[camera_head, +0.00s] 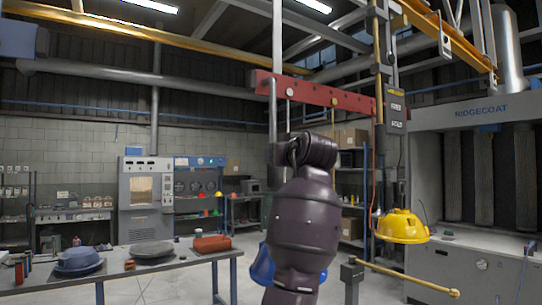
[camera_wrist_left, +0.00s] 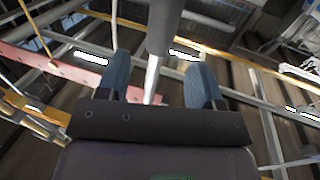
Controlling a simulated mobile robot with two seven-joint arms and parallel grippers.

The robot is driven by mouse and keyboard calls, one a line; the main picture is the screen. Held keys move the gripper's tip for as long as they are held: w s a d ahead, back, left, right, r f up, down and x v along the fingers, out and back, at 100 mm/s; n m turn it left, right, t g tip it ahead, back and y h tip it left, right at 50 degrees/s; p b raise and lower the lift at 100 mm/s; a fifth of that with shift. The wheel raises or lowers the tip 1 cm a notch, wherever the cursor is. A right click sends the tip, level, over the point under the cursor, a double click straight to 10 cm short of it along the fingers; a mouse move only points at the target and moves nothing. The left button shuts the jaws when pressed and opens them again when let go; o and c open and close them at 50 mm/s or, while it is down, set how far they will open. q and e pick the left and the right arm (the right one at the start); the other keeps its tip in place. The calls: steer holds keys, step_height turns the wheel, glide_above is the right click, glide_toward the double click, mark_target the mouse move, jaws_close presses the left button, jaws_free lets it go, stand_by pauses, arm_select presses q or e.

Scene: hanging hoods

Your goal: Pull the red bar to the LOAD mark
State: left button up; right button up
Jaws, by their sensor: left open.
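The red bar (camera_head: 325,93) hangs high in the middle of the head view, tilted slightly down to the right. A grey vertical handle (camera_head: 272,108) hangs at its left end. In the left wrist view the red bar (camera_wrist_left: 85,66) crosses on the left. There my left gripper (camera_wrist_left: 158,72) is open, its blue-grey fingers apart. A dark grey rod (camera_wrist_left: 164,25), seemingly the handle, shows between and beyond them; contact cannot be told. In the head view my arm hides the gripper. My right gripper is out of view.
A yellow hood (camera_head: 403,227) hangs at right, above a yellow rod on a post (camera_head: 352,275). A blue hood (camera_head: 262,265) is partly behind my arm. A grey booth (camera_head: 480,250) stands at right. A table (camera_head: 125,265) with basins and a red roll is at left.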

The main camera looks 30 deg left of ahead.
arm_select(q)
steer(key=p+x, duration=0.2)
steer(key=x, duration=0.5)
steer(key=shift+w+a, duration=0.2)
steer(key=shift+a, duration=0.15)
steer(key=shift+w+a, duration=0.3)
steer(key=shift+a, duration=0.05)
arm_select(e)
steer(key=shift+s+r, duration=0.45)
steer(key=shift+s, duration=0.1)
arm_select(q)
jaws_close()
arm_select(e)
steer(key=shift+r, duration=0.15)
arm_select(q)
steer(key=shift+s, duration=0.15)
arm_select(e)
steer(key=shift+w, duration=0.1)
